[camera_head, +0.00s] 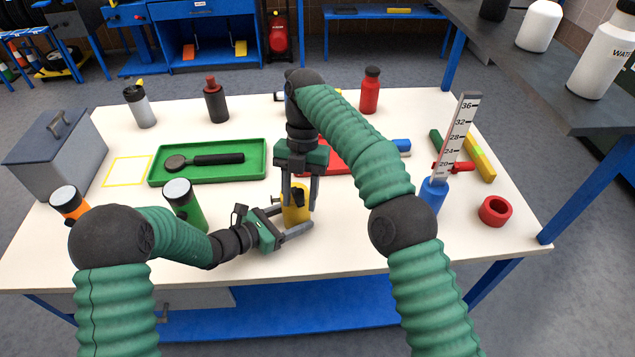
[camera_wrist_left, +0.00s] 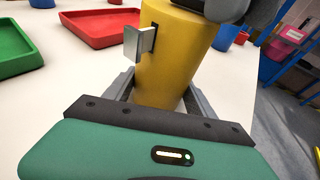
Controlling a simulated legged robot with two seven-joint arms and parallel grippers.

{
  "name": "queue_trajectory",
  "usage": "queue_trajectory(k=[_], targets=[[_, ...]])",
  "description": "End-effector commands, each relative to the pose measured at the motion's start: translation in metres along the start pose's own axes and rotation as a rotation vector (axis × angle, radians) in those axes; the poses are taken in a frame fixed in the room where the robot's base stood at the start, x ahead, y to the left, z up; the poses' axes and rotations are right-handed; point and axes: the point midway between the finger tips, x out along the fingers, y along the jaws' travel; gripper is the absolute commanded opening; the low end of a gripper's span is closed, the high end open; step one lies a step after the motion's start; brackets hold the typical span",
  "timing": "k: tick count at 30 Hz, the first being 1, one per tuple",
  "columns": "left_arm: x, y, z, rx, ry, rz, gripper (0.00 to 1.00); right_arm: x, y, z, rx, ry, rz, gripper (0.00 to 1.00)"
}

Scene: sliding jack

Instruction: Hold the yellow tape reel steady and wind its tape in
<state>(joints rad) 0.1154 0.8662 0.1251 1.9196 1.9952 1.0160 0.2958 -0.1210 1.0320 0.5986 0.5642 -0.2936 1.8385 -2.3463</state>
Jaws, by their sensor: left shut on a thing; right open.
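The yellow tape reel (camera_head: 294,213) stands on the white table near its front middle. In the left wrist view the reel (camera_wrist_left: 168,62) fills the middle, with a short silvery tape end (camera_wrist_left: 140,44) sticking out of a dark slot in its side. My left gripper (camera_head: 292,228) is shut on the reel low down, one finger on either side. My right gripper (camera_head: 301,198) points down over the reel from above, its jaws open around the reel's top. A dark part at the reel's top (camera_wrist_left: 228,8) is partly cut off, and I cannot tell if the right fingers touch it.
A green tray (camera_head: 255,170) with a dark tool lies to the left, behind a green canister (camera_head: 183,205). A red tray (camera_head: 336,160) is behind my right arm. A blue stand with a scale (camera_head: 433,195) and a red ring (camera_head: 495,211) are at right. The front table edge is clear.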

Motion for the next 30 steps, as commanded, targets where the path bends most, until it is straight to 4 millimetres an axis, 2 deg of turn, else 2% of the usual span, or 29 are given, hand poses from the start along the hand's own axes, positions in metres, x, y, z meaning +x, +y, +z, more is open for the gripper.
queue_trajectory(k=[4,7,16,24,27,30], targets=[[0.001,-0.002,0.001,0.000,-0.003,-0.005,0.32,-0.004,0.003,-0.001,0.099,-0.025,0.007,0.47],[0.001,-0.002,0.001,0.000,-0.002,-0.003,0.32,-0.014,0.006,-0.003,0.305,-0.075,0.029,0.47],[0.000,-0.001,0.000,0.000,0.000,-0.001,0.32,-0.050,0.014,-0.012,1.211,-0.203,0.247,0.47],[0.000,0.000,-0.001,-0.001,0.001,0.000,0.32,-0.076,0.008,-0.021,2.002,-0.137,0.560,0.47],[0.000,0.000,-0.001,-0.001,0.001,0.000,0.32,-0.082,0.005,-0.023,2.213,-0.077,0.656,0.47],[0.000,0.000,-0.001,-0.001,0.001,0.000,0.32,-0.086,0.003,-0.024,2.344,-0.028,0.718,0.47]])
